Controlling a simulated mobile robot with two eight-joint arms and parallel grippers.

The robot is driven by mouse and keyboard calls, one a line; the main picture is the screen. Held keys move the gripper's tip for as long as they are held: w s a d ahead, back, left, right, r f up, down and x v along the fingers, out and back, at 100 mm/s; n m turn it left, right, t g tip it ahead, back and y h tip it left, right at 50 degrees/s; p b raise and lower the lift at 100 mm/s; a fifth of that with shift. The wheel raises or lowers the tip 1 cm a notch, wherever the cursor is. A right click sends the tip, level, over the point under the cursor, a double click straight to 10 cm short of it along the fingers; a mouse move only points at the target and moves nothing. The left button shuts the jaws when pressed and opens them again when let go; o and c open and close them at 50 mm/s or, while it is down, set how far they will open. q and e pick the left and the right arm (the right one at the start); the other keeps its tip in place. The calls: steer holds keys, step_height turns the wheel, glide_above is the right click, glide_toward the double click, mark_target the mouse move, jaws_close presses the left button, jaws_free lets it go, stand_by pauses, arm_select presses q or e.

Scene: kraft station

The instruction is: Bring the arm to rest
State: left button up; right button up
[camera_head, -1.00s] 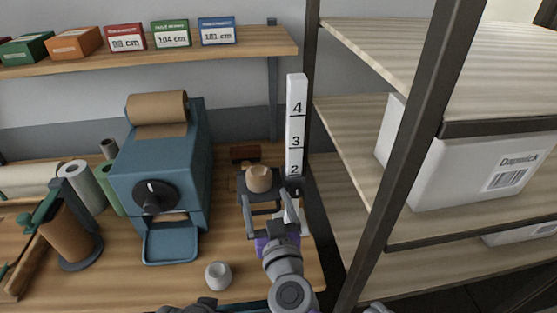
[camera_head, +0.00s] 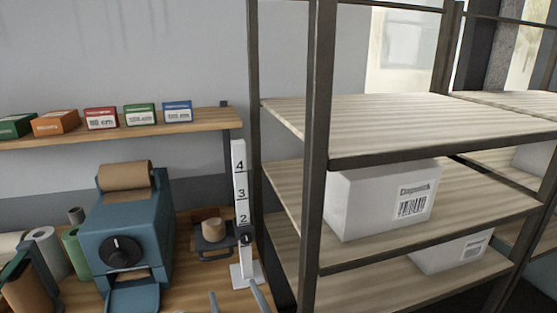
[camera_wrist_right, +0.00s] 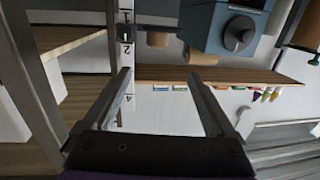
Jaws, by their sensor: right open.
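My right gripper (camera_head: 237,299) shows only as two grey fingers at the bottom edge of the head view. In the right wrist view my right gripper (camera_wrist_right: 160,78) is open, with its fingers wide apart and nothing between them. The rest of the right arm is out of the head view. My left gripper is in neither current view.
A blue dispenser (camera_head: 122,238) with a brown paper roll stands on the bench. Right of it, a tan roll (camera_head: 212,227) sits on a dark stand beside a white numbered post (camera_head: 240,190). A metal-framed rack (camera_head: 318,130) holding white boxes (camera_head: 382,200) fills the right.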

steer(key=s+d+f+m+g+h, duration=0.1)
steer(key=s+d+f+g+h, duration=0.1)
steer(key=s+d+f, duration=0.3)
steer(key=s+d+f+m+g+h, duration=0.2)
steer(key=s+d+f+g, duration=0.2)
steer(key=d+f, duration=0.4)
steer(key=s+d+f+m+g+h, duration=0.1)
steer(key=s+d+f+g, duration=0.3)
steer(key=d, duration=0.7)
step_height(320, 180, down, 2)
steer(key=shift+s+d+f+h, duration=0.15)
steer(key=shift+s+d+h, duration=0.25)
steer(key=shift+s+h, duration=0.45)
